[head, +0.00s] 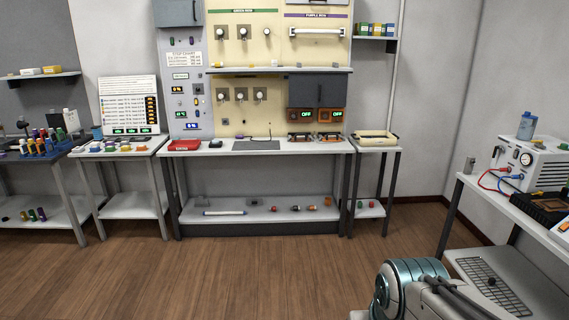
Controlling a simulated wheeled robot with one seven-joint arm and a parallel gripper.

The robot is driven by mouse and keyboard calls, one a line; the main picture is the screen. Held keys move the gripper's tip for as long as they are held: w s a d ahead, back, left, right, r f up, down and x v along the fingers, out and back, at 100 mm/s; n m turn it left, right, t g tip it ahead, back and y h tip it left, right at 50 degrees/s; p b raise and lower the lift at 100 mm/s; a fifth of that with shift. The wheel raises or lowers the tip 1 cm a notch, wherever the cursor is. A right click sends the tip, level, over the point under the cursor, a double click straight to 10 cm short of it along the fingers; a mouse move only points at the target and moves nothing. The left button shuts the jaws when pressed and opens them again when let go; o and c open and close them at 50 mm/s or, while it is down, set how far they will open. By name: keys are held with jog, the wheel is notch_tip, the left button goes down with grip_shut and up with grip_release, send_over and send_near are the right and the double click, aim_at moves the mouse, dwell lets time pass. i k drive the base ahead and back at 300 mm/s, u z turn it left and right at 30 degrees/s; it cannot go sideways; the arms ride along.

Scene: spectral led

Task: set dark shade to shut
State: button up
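A dark grey panel (318,90), which may be the dark shade, is on the right of the cream wall board, just above two small green "OFF" displays (306,115). Another grey box or panel (178,12) is at the top left of the board. I cannot tell from here which one is the shade, or whether it is open or shut. Part of my own arm shows at the bottom right, far from the board. My gripper is not in view.
A long bench (258,147) stands below the board, with a red item (184,146) and orange-framed devices on it. Side tables flank it. A right-hand table (500,203) holds a white instrument (536,160). The wooden floor (230,275) before the bench is clear.

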aim_at(305, 90)
jog(key=u, duration=0.25)
jog(key=i, duration=3.1)
jog(key=z, duration=0.45)
jog(key=i, duration=1.35)
jog(key=z, duration=0.3)
